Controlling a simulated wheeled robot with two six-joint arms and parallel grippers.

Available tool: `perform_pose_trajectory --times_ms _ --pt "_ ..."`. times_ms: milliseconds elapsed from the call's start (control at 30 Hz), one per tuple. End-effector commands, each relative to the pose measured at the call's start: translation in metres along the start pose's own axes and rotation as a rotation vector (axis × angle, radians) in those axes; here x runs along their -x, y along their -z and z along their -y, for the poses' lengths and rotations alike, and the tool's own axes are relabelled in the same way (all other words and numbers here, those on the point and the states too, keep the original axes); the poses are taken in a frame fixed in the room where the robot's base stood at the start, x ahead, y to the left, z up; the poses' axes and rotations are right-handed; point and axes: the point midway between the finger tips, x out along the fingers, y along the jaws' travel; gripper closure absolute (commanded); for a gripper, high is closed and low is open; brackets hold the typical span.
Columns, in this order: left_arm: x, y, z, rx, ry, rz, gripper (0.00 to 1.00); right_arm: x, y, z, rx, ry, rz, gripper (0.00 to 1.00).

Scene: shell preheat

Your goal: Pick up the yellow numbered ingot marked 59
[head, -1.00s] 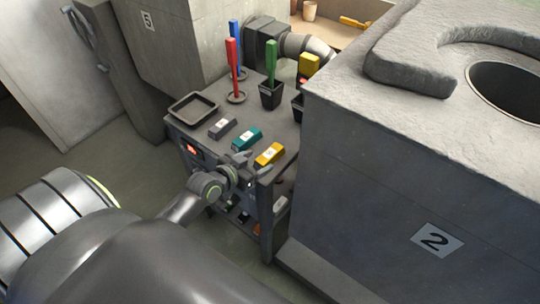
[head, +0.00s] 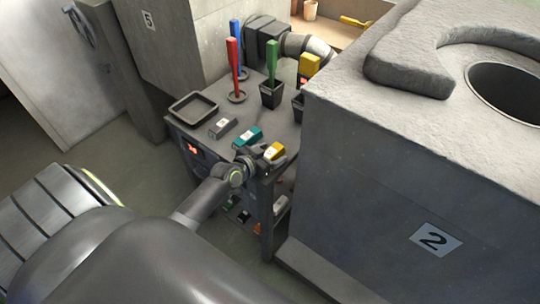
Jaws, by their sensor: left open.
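The yellow ingot (head: 274,151) lies on the grey cart top (head: 200,140) near its front right corner; its mark is too small to read. My left gripper (head: 262,158) is open at the ingot's near left end. It hides part of the ingot, and I cannot tell whether the fingers stand around it or only beside it. A teal ingot (head: 247,137) and a grey ingot (head: 223,127) lie to the left in the same row. My right gripper is not in view.
A dark tray (head: 193,108) sits on the cart's left. Red (head: 233,65) and green (head: 271,63) upright tools stand behind the ingots. The large grey furnace block (head: 390,180) marked 2 rises close to the cart's right. Several small items lie on the shelf below.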

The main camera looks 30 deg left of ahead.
Motion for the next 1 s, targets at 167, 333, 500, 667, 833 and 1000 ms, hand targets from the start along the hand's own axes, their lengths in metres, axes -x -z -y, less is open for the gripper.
perform_pose_trajectory --times_ms 167,333,500,667,833,1000 --pt "0.0 0.0 0.0 0.0 0.0 0.0 0.49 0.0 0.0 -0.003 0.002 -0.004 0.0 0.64" --pt "0.001 0.0 0.0 0.0 0.0 0.001 0.71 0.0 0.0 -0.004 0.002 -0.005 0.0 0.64" --pt "0.001 0.0 0.0 0.0 0.0 0.001 0.93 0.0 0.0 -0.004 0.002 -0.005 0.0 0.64" --pt "0.001 0.001 0.0 0.0 0.0 -0.003 0.95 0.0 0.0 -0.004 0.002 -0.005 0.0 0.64" --pt "0.003 0.009 0.0 -0.002 -0.001 -0.004 0.95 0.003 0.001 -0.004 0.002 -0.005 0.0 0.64" --pt "0.015 0.037 0.0 -0.005 -0.001 -0.007 0.95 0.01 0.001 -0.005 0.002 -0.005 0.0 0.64"
